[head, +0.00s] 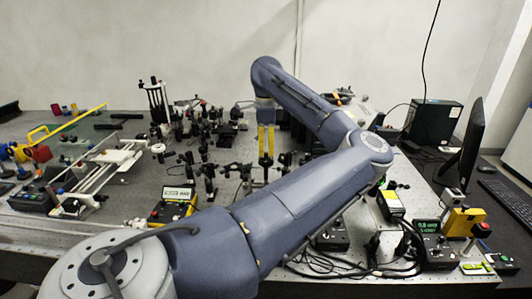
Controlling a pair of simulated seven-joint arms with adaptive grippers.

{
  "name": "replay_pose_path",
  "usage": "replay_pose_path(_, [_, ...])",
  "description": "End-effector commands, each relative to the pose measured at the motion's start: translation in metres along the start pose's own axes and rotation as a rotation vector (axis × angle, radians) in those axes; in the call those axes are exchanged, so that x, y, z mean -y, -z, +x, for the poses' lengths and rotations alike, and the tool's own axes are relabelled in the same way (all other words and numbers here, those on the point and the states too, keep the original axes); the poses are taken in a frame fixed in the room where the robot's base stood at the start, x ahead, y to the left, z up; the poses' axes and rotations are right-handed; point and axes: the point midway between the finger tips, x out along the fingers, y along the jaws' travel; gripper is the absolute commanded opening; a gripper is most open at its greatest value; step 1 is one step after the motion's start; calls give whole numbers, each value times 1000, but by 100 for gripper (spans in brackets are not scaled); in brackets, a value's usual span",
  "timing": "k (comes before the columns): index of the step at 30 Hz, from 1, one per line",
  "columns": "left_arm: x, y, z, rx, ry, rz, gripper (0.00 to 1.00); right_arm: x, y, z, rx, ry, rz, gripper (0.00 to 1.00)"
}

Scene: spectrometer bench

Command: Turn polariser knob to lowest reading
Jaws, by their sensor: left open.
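My left gripper (266,158) points down over the middle of the optical bench (110,205), with two yellow fingers a small gap apart. It is open, and I see nothing held between the fingers. Dark optical mounts and posts stand around and below the fingertips. I cannot pick out the polariser knob among them; it may be hidden by the gripper or my arm. A dark meter box (428,230) at the right shows a lit green readout, seemingly 0.8. A yellow meter (178,194) with a pale display sits left of my arm. My right gripper is not in view.
My left arm crosses the foreground and hides part of the bench. Cables (375,270) lie at the front right. A monitor (463,140) and keyboard (508,200) stand on the dark desk at right. A white rail assembly (105,165) lies at left.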

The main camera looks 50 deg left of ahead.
Motion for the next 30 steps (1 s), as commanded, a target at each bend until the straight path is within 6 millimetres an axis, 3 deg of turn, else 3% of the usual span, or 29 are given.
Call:
replay_pose_path(6, [0, 0, -41, -3, 3, 1, 39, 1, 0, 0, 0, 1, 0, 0])
replay_pose_path(15, [0, 0, -82, -1, 1, 2, 39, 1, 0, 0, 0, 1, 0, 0])
replay_pose_path(21, [0, 0, -95, 0, 0, 0, 39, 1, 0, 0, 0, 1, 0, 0])
replay_pose_path(30, [0, 0, -97, 0, 0, 0, 39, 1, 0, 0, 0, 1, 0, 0])
